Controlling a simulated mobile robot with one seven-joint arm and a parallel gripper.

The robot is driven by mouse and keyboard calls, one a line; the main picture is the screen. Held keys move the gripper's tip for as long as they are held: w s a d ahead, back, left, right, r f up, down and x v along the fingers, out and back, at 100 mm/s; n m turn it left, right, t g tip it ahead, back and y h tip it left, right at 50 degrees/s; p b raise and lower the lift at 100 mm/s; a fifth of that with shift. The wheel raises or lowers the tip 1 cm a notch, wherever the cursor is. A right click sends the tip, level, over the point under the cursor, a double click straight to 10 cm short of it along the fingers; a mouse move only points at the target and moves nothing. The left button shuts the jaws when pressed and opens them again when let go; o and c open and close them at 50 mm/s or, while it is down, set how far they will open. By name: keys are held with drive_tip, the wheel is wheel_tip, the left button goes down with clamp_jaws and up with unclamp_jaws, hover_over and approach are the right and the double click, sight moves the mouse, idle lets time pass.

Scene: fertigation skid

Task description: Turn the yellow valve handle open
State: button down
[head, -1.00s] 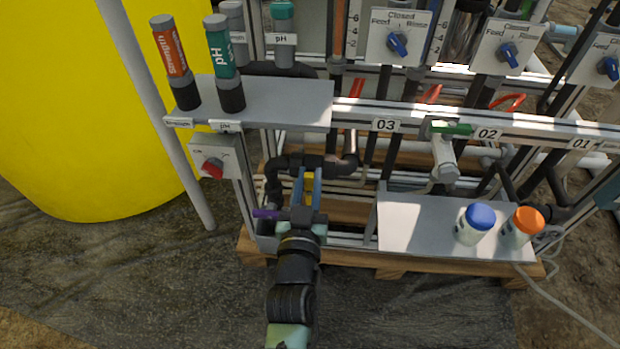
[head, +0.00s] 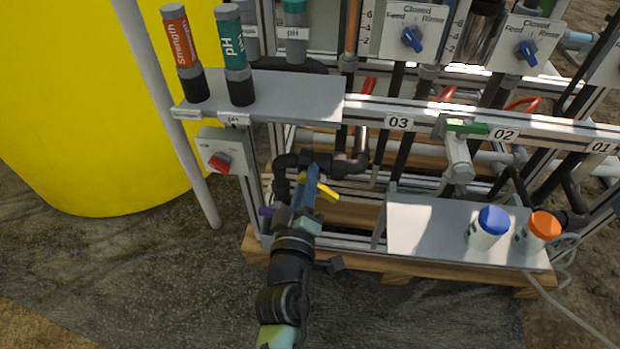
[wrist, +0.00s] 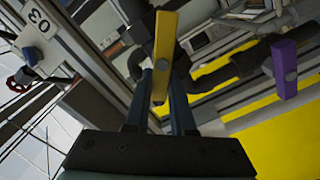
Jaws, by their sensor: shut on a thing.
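The yellow valve handle (head: 324,189) is on the black pipework at the lower left of the skid. In the head view, part of it shows to the right of my gripper's blue fingers. My gripper (head: 311,178) is at the handle, its wrist tilted. In the wrist view the yellow handle (wrist: 165,48) runs between the two blue fingers of my gripper (wrist: 160,80), which are shut on it. The handle stands slightly tilted there. The valve body behind it is partly hidden.
A purple handle (wrist: 284,68) is close beside the gripper on the same pipework. A grey shelf (head: 405,235) with a blue-capped bottle (head: 490,228) and an orange-capped bottle (head: 538,232) is to the right. A red-knob switch box (head: 219,152) is up left.

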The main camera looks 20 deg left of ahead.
drive_tip(key=n, duration=0.3)
drive_tip(key=f+n, duration=0.1)
drive_tip(key=shift+a+f, duration=0.1)
drive_tip(key=shift+a, duration=0.15)
drive_tip(key=shift+s+f+n, duration=0.1)
drive_tip(key=shift+f+n, duration=0.05)
drive_tip(key=shift+n, duration=0.7)
drive_tip(key=shift+f+n, duration=0.15)
drive_tip(key=shift+n, duration=0.7)
drive_tip(key=c, duration=0.8)
unclamp_jaws()
drive_tip(key=shift+o, duration=0.2)
drive_tip(key=b+v, duration=0.1)
drive_tip(key=v, duration=1.2)
